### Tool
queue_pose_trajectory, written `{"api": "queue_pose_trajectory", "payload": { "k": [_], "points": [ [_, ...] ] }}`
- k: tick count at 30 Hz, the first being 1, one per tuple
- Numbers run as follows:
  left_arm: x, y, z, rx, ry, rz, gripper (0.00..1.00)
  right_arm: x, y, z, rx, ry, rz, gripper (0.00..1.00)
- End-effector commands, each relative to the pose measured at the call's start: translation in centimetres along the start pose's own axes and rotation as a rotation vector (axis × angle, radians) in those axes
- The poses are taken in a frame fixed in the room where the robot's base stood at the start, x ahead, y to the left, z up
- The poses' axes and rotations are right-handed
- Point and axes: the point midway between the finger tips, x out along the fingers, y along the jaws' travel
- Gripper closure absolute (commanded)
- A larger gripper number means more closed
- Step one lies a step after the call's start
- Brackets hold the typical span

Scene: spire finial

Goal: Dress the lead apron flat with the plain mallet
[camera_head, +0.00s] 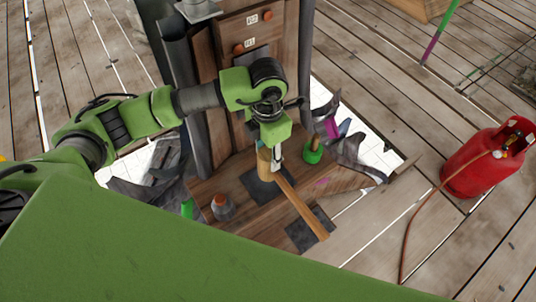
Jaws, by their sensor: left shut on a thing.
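My left gripper (277,154) points down over the wooden bench and is shut on the wooden mallet (302,210). The mallet's pale head is at the gripper and its handle slants down to the right. A dark grey flat lead-like sheet (262,188) lies on the wood just below the mallet, partly covered by it. A second dark flat piece (308,232) lies near the handle's end. I cannot tell which one is the apron, or whether the mallet touches the sheet. My right gripper is not in view.
A wooden upright (235,45) with drawers stands behind the bench (240,208). Crumpled grey sheets (352,155) lie to its right. A green pot (313,151) and a grey pot (221,207) stand on the bench.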

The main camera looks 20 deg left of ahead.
Motion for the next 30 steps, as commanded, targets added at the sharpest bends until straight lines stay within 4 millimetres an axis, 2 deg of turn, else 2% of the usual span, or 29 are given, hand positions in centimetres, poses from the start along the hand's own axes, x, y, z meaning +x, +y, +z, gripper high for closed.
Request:
{"api": "queue_pose_trajectory", "payload": {
  "k": [13, 24, 25, 26, 30],
  "points": [
    [0.4, 0.0, 0.0, 0.000, -0.001, -0.001, 0.86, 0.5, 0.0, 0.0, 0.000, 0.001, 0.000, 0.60],
    [4.9, 0.0, 0.0, 0.000, -0.001, -0.001, 0.86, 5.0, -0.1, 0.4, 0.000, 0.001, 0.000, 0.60],
    [4.1, 0.0, 0.1, -0.001, -0.002, -0.001, 0.86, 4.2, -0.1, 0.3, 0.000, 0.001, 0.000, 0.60],
    [4.0, 0.0, 0.1, -0.001, -0.002, -0.001, 0.90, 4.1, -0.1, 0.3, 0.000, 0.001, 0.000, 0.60],
    [4.0, 0.0, 0.0, -0.001, -0.001, -0.001, 0.90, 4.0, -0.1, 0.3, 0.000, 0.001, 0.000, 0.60]
  ]
}}
